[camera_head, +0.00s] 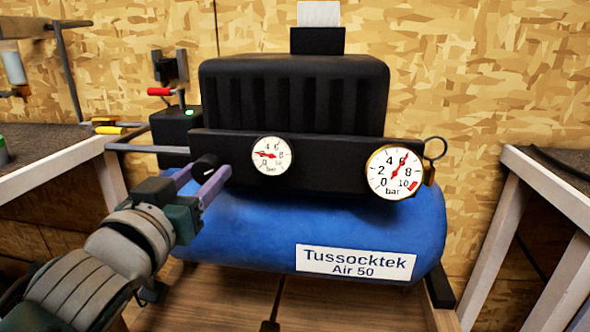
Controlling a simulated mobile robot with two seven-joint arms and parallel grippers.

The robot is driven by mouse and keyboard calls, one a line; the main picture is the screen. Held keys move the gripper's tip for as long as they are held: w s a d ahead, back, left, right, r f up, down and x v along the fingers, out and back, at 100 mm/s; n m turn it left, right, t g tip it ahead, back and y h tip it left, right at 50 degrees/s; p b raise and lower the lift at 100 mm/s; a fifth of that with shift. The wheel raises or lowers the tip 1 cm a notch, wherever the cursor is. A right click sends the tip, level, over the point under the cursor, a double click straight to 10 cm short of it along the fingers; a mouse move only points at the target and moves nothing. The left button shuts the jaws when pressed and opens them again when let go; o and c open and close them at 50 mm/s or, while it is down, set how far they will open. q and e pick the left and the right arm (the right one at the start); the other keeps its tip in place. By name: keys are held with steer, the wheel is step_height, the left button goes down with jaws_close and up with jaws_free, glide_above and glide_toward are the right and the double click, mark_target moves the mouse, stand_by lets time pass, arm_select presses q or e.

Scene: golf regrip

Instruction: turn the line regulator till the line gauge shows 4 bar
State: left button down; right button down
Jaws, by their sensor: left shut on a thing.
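The line regulator is a black knob (205,164) at the left of the compressor's black front panel. My left gripper (202,183) has its two purple fingers on either side of the knob and is shut on it. The smaller round gauge (271,155), just right of the knob, appears to be the line gauge. Its red needle points left, at about 2 bar. The larger gauge (393,172) at the right of the panel has its red needle near 6 bar. My right gripper is not in view.
The blue tank (260,235), labelled Tussocktek Air 50, lies below the panel. A black box with a small green light (176,132) and a red-handled part (160,91) are left of it. Benches (45,165) stand on both sides. A ring (435,148) sticks out at right.

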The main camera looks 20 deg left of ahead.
arm_select(q)
steer(key=m, duration=0.6)
steer(key=shift+p, duration=0.3)
steer(key=m, duration=0.5)
steer(key=shift+r+m, duration=0.1)
steer(key=shift+m, duration=0.2)
steer(key=shift+c, duration=1.4)
jaws_free()
steer(key=v, duration=1)
